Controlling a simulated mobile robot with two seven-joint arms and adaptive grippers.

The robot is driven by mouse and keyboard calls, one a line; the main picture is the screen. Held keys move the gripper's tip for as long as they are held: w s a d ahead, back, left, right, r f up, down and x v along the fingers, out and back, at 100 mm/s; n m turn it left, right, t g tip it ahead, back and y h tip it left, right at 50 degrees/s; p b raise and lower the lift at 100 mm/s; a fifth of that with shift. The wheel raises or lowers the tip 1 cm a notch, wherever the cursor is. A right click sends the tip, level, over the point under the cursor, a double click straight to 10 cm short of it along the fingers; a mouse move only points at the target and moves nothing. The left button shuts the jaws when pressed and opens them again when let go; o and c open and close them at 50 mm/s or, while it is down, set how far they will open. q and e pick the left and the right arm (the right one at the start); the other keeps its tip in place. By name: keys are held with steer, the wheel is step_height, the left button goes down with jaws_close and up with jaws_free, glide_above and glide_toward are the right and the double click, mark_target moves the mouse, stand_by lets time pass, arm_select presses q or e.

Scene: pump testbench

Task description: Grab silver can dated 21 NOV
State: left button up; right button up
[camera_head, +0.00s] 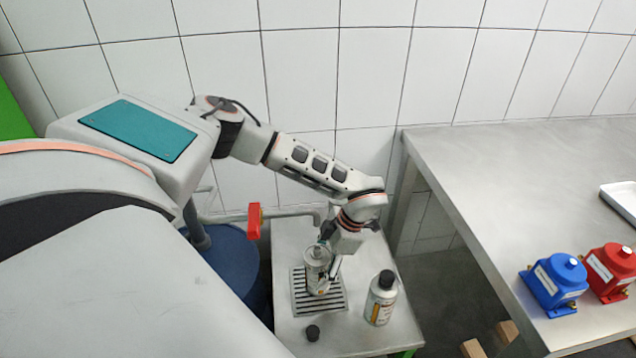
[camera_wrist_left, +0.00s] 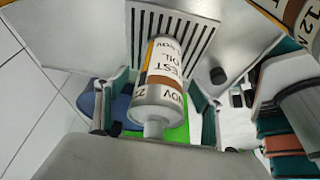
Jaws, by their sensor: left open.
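A silver can (camera_head: 316,268) stands on the slotted grate of the small table. It also shows in the left wrist view (camera_wrist_left: 158,88), with "TEST OIL" and "NOV" on its label; the full date is hard to read. My left gripper (camera_head: 328,266) is at this can, open, with its fingers (camera_wrist_left: 163,112) on either side of it. Whether they touch it I cannot tell. A second silver can (camera_head: 381,299) with a dark cap stands to the right, off the grate; part of its label shows at the wrist view's upper right (camera_wrist_left: 300,18). My right gripper is not in view.
A loose black cap (camera_head: 313,333) lies in front of the grate (camera_head: 338,303). A pipe with a red handle (camera_head: 254,221) runs behind, by a blue drum (camera_head: 226,262). A metal bench (camera_head: 520,190) on the right holds blue (camera_head: 556,285) and red (camera_head: 610,271) pumps.

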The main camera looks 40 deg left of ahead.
arm_select(q)
steer(key=x, duration=0.2)
steer(key=shift+a+f, duration=0.1)
steer(key=shift+f, duration=0.25)
steer(key=shift+c, duration=0.4)
steer(key=shift+r, duration=0.1)
steer(key=c, duration=1.6)
